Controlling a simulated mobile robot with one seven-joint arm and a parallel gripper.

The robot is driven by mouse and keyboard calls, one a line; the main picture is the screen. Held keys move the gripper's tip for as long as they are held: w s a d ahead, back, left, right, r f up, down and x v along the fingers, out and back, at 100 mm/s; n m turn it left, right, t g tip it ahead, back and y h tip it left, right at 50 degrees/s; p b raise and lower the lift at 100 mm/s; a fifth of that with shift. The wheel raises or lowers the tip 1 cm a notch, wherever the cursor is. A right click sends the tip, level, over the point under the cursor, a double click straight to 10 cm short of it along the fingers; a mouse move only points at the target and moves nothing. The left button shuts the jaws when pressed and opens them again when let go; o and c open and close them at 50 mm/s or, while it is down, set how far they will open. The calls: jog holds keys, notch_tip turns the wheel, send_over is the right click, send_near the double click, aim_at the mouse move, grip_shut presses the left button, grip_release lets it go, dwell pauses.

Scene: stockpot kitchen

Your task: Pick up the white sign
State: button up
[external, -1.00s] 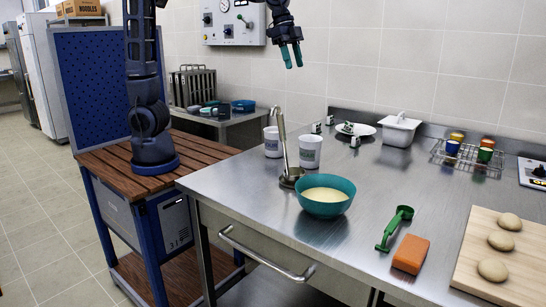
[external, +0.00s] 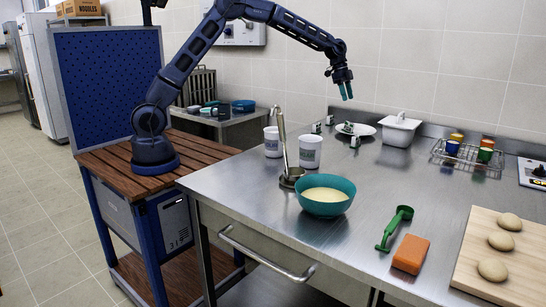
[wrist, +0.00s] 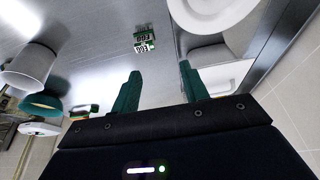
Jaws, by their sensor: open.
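Several small white and green signs stand on the steel counter around a white plate (external: 366,130); one sign (external: 355,141) is in front of the plate and another sign (external: 316,127) is to its left. In the wrist view a green and white printed sign (wrist: 144,39) lies beyond my fingertips, left of the plate (wrist: 205,14). I cannot tell which one is the white sign. My gripper (external: 346,91) is open and empty, its teal fingers pointing down above the plate area. It also shows in the wrist view (wrist: 158,78), touching nothing.
A white lidded container (external: 398,130) and a wire rack with cups (external: 467,152) are to the right. The counter's middle is clear.

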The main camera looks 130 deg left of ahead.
send_near(348, 122)
jog(key=x, duration=1.1)
jog(key=shift+w+a+f, duration=0.1)
jog(key=shift+f, duration=0.05)
grip_shut()
